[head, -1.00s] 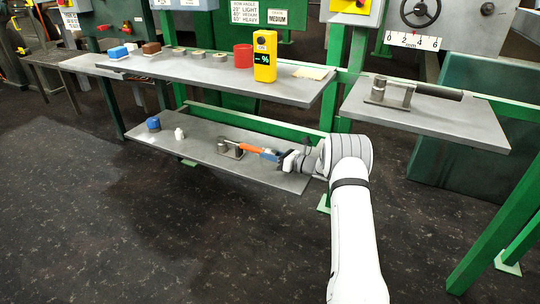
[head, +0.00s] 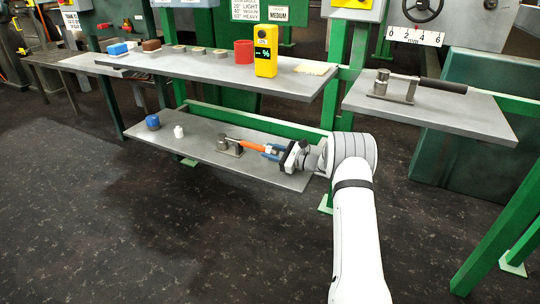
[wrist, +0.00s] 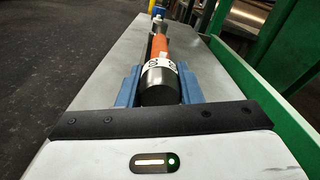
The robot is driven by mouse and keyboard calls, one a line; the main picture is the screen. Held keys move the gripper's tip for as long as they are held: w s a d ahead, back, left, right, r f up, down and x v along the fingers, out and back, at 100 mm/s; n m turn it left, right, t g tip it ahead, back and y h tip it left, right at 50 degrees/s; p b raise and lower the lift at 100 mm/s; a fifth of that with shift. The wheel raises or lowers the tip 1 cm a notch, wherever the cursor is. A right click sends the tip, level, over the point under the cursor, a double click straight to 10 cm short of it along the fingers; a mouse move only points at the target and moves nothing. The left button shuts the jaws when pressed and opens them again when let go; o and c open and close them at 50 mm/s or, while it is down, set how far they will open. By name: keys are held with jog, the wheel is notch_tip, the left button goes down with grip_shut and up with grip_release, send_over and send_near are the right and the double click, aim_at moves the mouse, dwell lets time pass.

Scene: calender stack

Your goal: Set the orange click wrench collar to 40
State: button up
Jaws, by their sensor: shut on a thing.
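The orange click wrench (head: 252,146) lies on the lower grey shelf with its head at a small metal stand (head: 230,147). In the wrist view its orange handle (wrist: 159,42) points away from me. A white collar band (wrist: 158,63) with dark marks circles the near end, before a dark grey end piece (wrist: 160,88). The marks are too small to read surely. My gripper (head: 272,152) is at this near end. Its blue fingers (wrist: 158,86) sit on both sides of the collar end, shut on it. The finger contact is partly hidden.
The upper shelf (head: 215,70) overhangs behind, with a yellow meter (head: 265,52) and red cup (head: 243,53). A blue knob (head: 152,122) and small white object (head: 179,132) stand on the lower shelf's left. A green rail (wrist: 262,120) runs along the right in the wrist view.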

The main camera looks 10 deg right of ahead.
aim_at(278, 153)
jog(key=shift+f+n+b, duration=0.1)
jog(key=shift+n+b, duration=0.4)
jog(key=shift+n, duration=0.5)
jog(key=o, duration=1)
jog(key=shift+s+d, duration=0.1)
jog(key=shift+d, duration=0.1)
jog(key=p+v, duration=0.3)
jog(key=v, duration=0.3)
jog(key=shift+s, duration=0.1)
jog(key=shift+s+d, duration=0.35)
jog(key=shift+d, duration=0.15)
